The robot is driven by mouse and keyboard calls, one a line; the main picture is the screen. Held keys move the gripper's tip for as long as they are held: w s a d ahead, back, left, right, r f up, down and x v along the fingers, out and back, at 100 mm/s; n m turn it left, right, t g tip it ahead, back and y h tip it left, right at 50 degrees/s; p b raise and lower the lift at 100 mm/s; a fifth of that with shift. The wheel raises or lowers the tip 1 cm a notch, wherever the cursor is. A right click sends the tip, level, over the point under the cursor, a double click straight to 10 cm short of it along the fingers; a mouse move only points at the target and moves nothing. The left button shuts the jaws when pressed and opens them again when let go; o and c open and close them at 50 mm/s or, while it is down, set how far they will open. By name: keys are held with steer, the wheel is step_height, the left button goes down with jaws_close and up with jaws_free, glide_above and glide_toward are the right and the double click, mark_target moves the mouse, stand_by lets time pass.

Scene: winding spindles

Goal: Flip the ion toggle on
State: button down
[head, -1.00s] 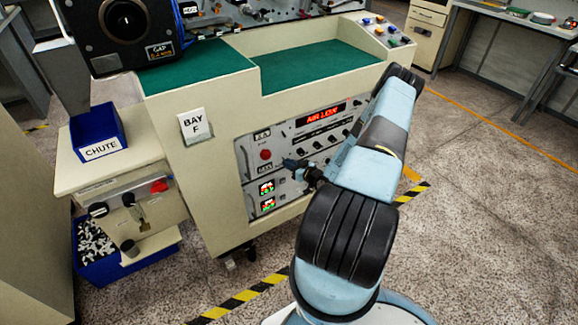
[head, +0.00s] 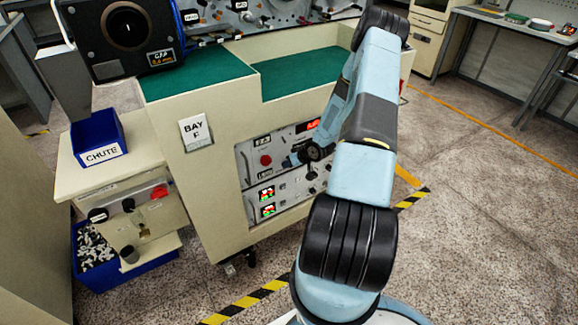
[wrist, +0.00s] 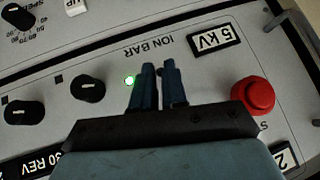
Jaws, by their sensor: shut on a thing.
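The ion bar label (wrist: 163,47) is on the light grey panel in the wrist view, beside a lit green lamp (wrist: 129,80). My gripper (wrist: 160,70) is at the panel just below that label, its two dark blue fingers close together. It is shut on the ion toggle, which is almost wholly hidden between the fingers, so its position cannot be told. In the head view my gripper (head: 289,161) is against the panel (head: 292,187) in the front of the bench.
A red button (wrist: 253,96) sits close to the right of my gripper. Two black knobs (wrist: 88,88) (wrist: 24,111) are to its left. A 5 kV plate (wrist: 214,39) is above right. In the head view my arm hides the panel's right part.

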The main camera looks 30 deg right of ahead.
steer(key=shift+w+r, duration=0.15)
steer(key=shift+w, duration=0.05)
stand_by(0.4)
steer(key=c, duration=1.2)
jaws_free()
steer(key=shift+s, duration=0.15)
steer(key=v, duration=1.3)
steer(key=shift+d+r, duration=0.15)
steer(key=shift+r, duration=0.1)
steer(key=shift+r, duration=0.1)
